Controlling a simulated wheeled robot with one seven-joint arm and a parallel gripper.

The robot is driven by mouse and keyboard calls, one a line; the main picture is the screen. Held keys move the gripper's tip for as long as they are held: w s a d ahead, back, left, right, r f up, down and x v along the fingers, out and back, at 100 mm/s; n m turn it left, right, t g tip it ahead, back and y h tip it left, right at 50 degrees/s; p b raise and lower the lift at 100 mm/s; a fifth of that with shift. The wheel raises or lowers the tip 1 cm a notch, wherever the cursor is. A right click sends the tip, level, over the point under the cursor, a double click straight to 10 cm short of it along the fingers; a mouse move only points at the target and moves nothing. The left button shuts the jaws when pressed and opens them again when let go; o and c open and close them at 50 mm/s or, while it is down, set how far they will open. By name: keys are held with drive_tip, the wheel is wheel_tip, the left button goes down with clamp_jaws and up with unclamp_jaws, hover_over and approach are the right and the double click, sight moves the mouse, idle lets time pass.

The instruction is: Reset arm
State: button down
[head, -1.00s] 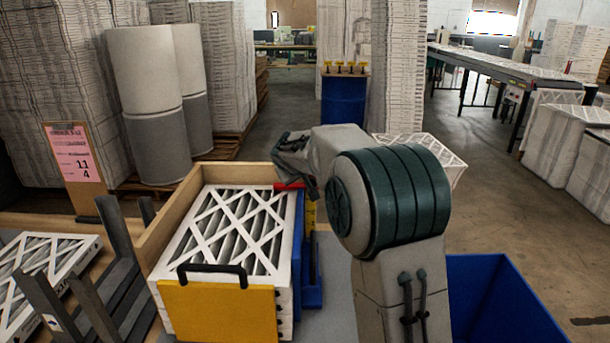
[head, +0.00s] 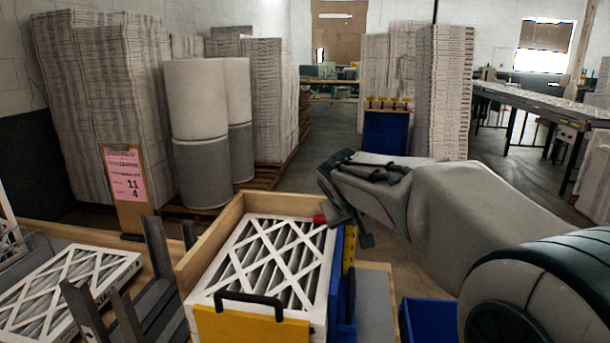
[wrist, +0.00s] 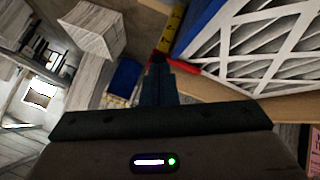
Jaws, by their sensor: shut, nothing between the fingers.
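My gripper (head: 364,238) hangs at the back right corner of a wooden-sided box, its fingers closed and empty. In the wrist view, the shut fingers (wrist: 158,88) point toward a yellow measuring strip and a red piece (wrist: 187,64). My forearm reaches in from the right of the head view. The box holds a white-framed pleated filter (head: 270,262) with a yellow front panel and black handle. The filter also shows in the wrist view (wrist: 262,45). Whether the fingers touch anything is unclear.
A yellow measuring strip (head: 349,250) runs along the box's right side, above a blue part. Grey upright posts (head: 158,262) and another filter (head: 70,290) are at left. A blue bin (head: 428,318) is at lower right. Stacked filters and rolls stand behind.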

drive_tip(key=s+f+m+g+y, duration=0.1)
drive_tip(key=s+f, duration=0.3)
drive_tip(key=s, duration=0.5)
drive_tip(key=s+d+f+m+g+y, duration=0.1)
drive_tip(key=s+f+g, duration=0.1)
drive_tip(key=s+f, duration=0.3)
drive_tip(key=s+d+f+m+g+y, duration=0.1)
drive_tip(key=s+f, duration=0.3)
drive_tip(key=s, duration=1)
drive_tip(key=shift+f+g, duration=0.25)
drive_tip(key=shift+g, duration=0.35)
drive_tip(key=shift+w, duration=0.1)
